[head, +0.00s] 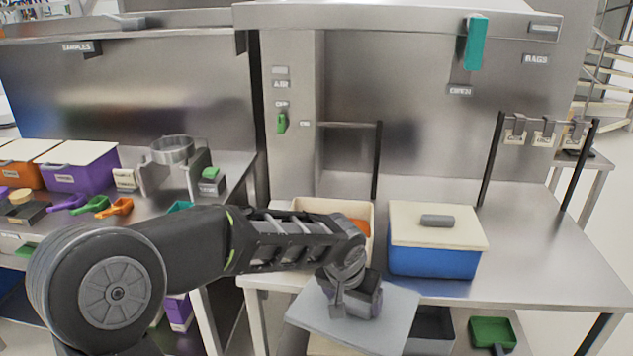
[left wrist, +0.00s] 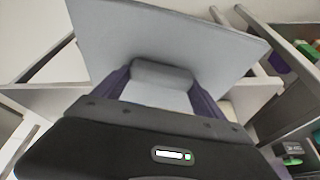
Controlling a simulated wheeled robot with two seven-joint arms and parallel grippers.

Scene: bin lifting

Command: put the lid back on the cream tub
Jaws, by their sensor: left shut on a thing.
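The cream tub (head: 330,204) stands on the steel bench, partly hidden behind my left arm. It is open at the top, and something orange (head: 359,226) shows inside it. A flat grey lid (head: 396,318) is in front of the tub and lower in the picture, slightly tilted, apart from the tub. My left gripper (head: 350,298) is shut on the lid's handle. In the left wrist view the handle (left wrist: 162,74) sits between the two fingers, with the lid's plate (left wrist: 165,30) beyond. My right gripper is not in view.
A blue tub with a cream lid (head: 435,222) stands right of the cream tub. The bench is clear further right (head: 560,260). A dark post (head: 377,160) stands behind the tub. A dark bin (head: 432,325) and a green scoop (head: 491,331) are below the bench.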

